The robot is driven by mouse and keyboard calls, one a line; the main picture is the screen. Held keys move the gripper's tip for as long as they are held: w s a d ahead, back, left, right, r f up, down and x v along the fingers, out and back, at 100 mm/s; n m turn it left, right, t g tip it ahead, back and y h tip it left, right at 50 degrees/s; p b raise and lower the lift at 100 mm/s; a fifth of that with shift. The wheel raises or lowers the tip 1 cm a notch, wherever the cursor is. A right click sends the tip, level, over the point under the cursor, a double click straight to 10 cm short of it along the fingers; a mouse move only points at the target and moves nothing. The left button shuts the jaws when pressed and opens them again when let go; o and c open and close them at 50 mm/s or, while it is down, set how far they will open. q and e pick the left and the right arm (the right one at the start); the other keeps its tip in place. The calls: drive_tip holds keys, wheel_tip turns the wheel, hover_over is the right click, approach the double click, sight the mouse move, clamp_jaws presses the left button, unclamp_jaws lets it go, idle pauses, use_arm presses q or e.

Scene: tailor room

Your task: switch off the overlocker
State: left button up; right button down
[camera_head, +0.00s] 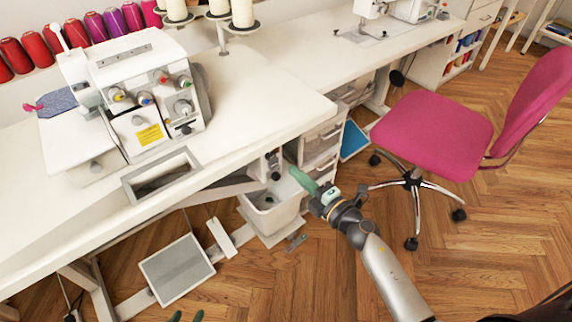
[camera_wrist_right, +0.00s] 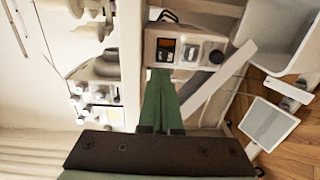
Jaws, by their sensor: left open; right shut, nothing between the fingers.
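The white overlocker (camera_head: 140,95) stands on the table at the left; part of it also shows at the left of the wrist view (camera_wrist_right: 100,88). A light switch box (camera_head: 272,166) hangs under the table's front edge. In the wrist view the box (camera_wrist_right: 152,52) carries an orange-lit rocker switch (camera_wrist_right: 166,50), a dark element and a round knob. My right gripper (camera_head: 296,172) is shut and empty, its green fingertips (camera_wrist_right: 162,72) just below the rocker; I cannot tell whether they touch the box. My left gripper (camera_head: 187,317) is open at the bottom edge, mostly cut off.
The white table (camera_head: 255,110) has a rectangular cutout frame. Under it are a bin (camera_head: 270,215), drawers (camera_head: 322,145) and a grey foot pedal (camera_head: 177,268). A slanted bar (camera_wrist_right: 220,82) passes beside the switch box. A pink chair (camera_head: 435,130) stands at the right on open wooden floor.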

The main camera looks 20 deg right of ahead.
use_arm(q)
drive_tip(key=shift+r, duration=0.1)
use_arm(e)
drive_tip(key=v, duration=0.6)
drive_tip(key=shift+s+d+r, duration=0.1)
drive_tip(key=s+a+f+m+g+h, duration=0.2)
drive_tip(key=s+a+f+m+g, duration=0.15)
drive_tip(key=s+f+m, duration=0.4)
drive_tip(key=s+a+f+m+g+h, duration=0.1)
drive_tip(key=s+a+f+m+g, duration=0.25)
drive_tip(key=s+m, duration=0.65)
use_arm(q)
drive_tip(key=s+a+r+p, duration=0.1)
drive_tip(key=a+r+p, duration=0.2)
drive_tip(key=r+p, duration=0.9)
drive_tip(key=p, duration=0.4)
drive_tip(key=shift+s+n+y, duration=0.2)
drive_tip(key=shift+n+y, duration=0.1)
drive_tip(key=shift+y, duration=0.1)
use_arm(e)
drive_tip(key=d+r+m, duration=0.2)
drive_tip(key=d+r, duration=0.1)
drive_tip(key=r, duration=0.8)
drive_tip(key=shift+w+r+h, duration=0.15)
drive_tip(key=shift+h, duration=0.15)
